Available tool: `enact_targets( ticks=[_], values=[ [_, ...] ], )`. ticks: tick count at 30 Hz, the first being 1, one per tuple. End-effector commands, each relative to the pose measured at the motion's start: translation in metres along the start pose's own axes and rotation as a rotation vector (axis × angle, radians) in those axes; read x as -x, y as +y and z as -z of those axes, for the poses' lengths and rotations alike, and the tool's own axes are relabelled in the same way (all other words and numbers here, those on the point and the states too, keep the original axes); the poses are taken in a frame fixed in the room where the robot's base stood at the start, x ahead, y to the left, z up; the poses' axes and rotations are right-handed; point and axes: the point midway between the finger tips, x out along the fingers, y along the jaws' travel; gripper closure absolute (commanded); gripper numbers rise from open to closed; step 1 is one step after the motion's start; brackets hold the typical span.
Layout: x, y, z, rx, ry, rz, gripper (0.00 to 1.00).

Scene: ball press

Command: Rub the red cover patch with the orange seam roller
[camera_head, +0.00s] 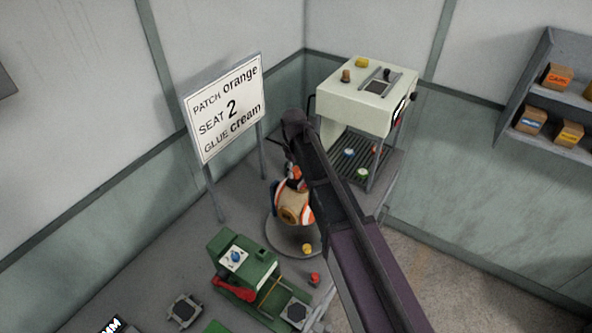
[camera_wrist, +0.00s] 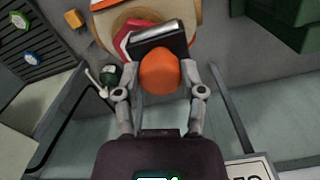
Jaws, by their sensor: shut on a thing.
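In the wrist view my gripper (camera_wrist: 160,88) is shut on the orange handle of the seam roller (camera_wrist: 160,72). The patch is on the cream, orange and white ball (camera_wrist: 108,22).
A sign (camera_head: 225,108) reads patch orange, seat 2, glue cream. A cream machine (camera_head: 365,97) with a slatted tray stands behind at the right. A green press (camera_head: 240,262) with a red lever is in front. Small red and yellow knobs (camera_head: 307,248) are near the stand.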

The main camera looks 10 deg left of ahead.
Motion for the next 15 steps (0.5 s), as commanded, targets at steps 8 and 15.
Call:
enact_targets(
  ticks=[8,15],
  values=[
    [-0.002,0.015,0.005,0.0,0.0,0.0,0.86],
    [-0.003,0.026,0.007,-0.001,0.0,-0.001,0.86]
  ],
)
